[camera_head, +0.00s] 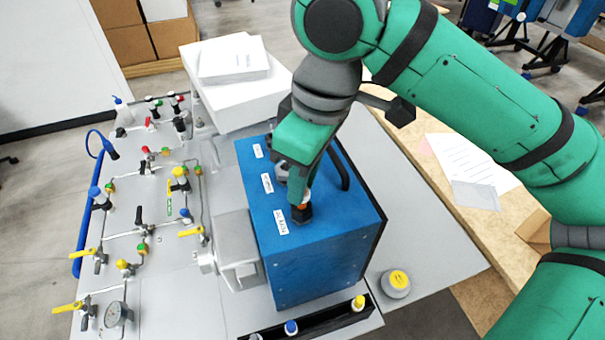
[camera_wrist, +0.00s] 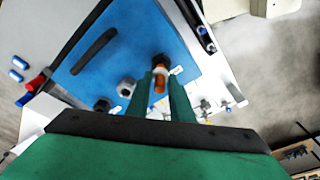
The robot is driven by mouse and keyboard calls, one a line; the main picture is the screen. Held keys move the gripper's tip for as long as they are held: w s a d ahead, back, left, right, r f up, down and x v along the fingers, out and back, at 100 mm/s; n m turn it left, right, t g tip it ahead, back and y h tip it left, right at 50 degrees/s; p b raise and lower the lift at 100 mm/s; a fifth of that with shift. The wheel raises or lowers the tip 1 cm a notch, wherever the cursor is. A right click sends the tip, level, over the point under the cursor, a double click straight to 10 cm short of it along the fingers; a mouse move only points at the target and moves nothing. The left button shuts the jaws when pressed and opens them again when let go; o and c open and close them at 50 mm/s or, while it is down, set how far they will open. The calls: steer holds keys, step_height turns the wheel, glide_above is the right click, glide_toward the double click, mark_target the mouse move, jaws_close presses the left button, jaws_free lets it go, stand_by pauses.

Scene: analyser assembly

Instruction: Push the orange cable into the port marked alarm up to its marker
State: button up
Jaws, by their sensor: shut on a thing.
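The blue analyser box (camera_head: 330,240) stands on the bench, with white labels beside the ports on its top. My gripper (camera_head: 300,194) points down at the port nearest the front (camera_head: 302,214), a dark fitting. In the wrist view, my gripper's two fingers (camera_wrist: 161,88) are shut on the orange cable (camera_wrist: 160,82). The cable's end is at the dark port (camera_wrist: 159,60); how deep it sits and its marker cannot be made out. The label by this port (camera_head: 281,222) is too small to read surely.
A grey fitting (camera_wrist: 126,88) and another dark port (camera_wrist: 102,105) sit in line beside the held cable. A black handle (camera_wrist: 93,52) rises from the box top. Left of the box is a panel with valves and a gauge (camera_head: 115,314). White boxes (camera_head: 238,85) stand behind.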

steer(key=shift+f, duration=0.8)
steer(key=o, duration=1.1)
steer(key=shift+c, duration=0.2)
steer(key=shift+r, duration=3.5)
